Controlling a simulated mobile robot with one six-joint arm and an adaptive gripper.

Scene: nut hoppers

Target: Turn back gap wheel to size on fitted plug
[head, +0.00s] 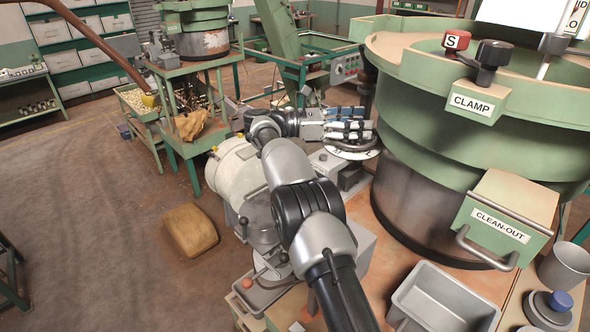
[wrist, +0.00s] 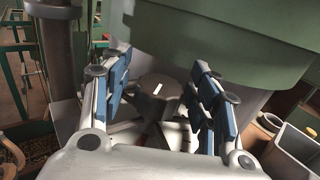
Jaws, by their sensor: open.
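A dark wheel (wrist: 158,92) with a white mark on its top sits between the fingers of my gripper (wrist: 162,80) in the wrist view. I take it for the gap wheel. The blue-padded fingers are apart, one on each side, and a gap shows on both sides. In the head view my gripper (head: 349,122) is over a white lettered dial (head: 358,155) beside the green hopper bowl; the fingers hide most of the wheel there. I cannot make out a plug fitted at the gap. A blue-topped round piece (head: 560,301) stands at lower right.
The hopper bowl (head: 465,125) stands close at the right, with a CLAMP block (head: 472,103) and a CLEAN-OUT box (head: 507,222). An empty grey tray (head: 443,296) and a grey cup (head: 564,266) stand in front. A sack (head: 190,230) lies on open floor at left.

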